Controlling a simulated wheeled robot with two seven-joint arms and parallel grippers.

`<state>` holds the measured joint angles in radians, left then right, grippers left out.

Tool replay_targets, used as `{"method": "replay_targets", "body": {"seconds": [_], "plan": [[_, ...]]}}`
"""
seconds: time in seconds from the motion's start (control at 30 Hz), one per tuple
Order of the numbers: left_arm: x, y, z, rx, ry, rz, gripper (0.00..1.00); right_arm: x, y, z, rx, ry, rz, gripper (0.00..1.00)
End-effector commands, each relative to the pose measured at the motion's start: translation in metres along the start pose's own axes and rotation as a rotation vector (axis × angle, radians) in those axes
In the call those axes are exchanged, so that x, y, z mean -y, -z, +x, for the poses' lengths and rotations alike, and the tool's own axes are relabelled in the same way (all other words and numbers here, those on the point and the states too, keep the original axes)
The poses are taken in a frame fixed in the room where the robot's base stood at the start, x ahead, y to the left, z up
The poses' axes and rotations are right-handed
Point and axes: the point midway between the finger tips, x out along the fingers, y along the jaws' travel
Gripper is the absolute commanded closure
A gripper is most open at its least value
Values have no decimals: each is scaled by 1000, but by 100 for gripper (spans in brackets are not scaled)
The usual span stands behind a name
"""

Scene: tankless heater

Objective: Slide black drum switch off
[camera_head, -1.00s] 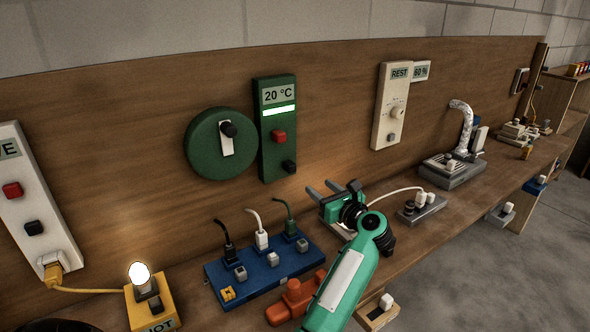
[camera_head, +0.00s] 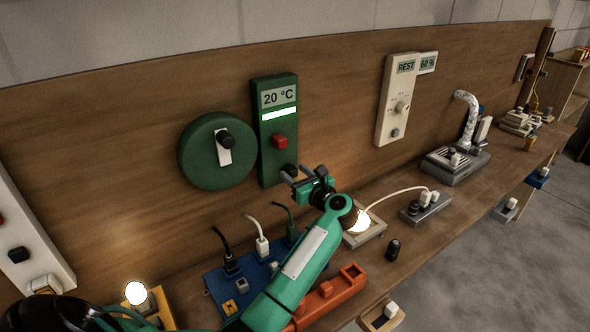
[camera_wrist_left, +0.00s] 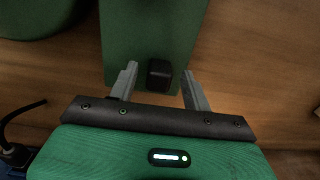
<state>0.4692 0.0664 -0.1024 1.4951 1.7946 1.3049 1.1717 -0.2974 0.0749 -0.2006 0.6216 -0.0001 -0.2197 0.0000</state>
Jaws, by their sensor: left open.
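A green wall panel (camera_head: 276,122) shows 20 °C, with a red button (camera_head: 280,141) and a small black knob (camera_head: 290,168) near its bottom. Left of it is a round green drum (camera_head: 197,152) with a white plate and a black knob (camera_head: 226,141) on its upper part. My left gripper (camera_head: 296,173) is open just in front of the panel's lower end. In the left wrist view the fingers (camera_wrist_left: 160,78) stand on either side of the panel's black knob (camera_wrist_left: 159,74), with gaps visible. Contact is not visible. My right gripper is not in view.
Below, a blue block (camera_head: 218,283) holds several plugs, and an orange holder (camera_head: 345,287) lies right of my forearm. A lit bulb (camera_head: 358,221) glows beside my wrist. A white REST panel (camera_head: 395,110) hangs to the right. The wall between the panels is clear.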

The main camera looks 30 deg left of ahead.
Motion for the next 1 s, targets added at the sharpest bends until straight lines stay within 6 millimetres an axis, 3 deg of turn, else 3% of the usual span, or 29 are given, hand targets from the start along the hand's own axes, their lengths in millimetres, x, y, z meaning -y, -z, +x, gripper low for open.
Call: {"method": "replay_targets", "body": {"seconds": [0.2, 0.47, 0.67, 1.0], "plan": [[0, 0, 0, 0, 0, 0, 51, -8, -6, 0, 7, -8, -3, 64], [0, 0, 0, 0, 0, 0, 100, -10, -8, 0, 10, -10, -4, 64], [-5, 1, 0, -2, 1, 0, 100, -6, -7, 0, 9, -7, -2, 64], [-44, 2, 0, -3, -1, 1, 100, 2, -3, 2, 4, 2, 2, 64]]}}
